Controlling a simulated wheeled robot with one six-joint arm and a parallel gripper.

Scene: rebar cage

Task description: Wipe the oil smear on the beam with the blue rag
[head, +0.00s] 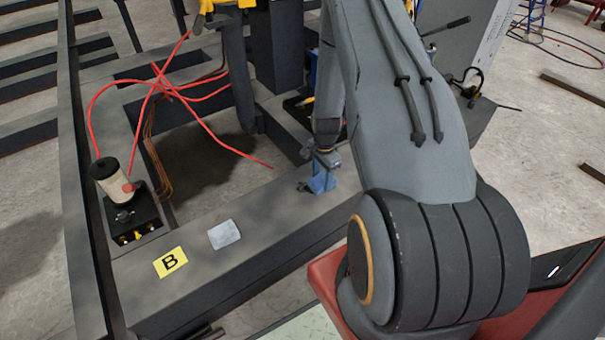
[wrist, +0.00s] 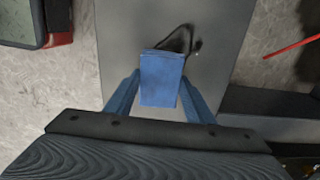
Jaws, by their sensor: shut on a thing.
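My gripper (head: 320,176) is low over the grey beam (head: 270,210), right of the middle of the head view. In the wrist view, the blue rag (wrist: 161,78), a compact folded block, sits between the two blue fingers of my gripper (wrist: 161,98), which are shut on it. Whether the rag touches the beam is unclear. My arm hides part of the beam in the head view.
A yellow card marked B (head: 171,263) and a pale grey patch (head: 223,235) lie on the beam. Red cables (head: 190,98) cross the frame behind. Concrete floor shows around.

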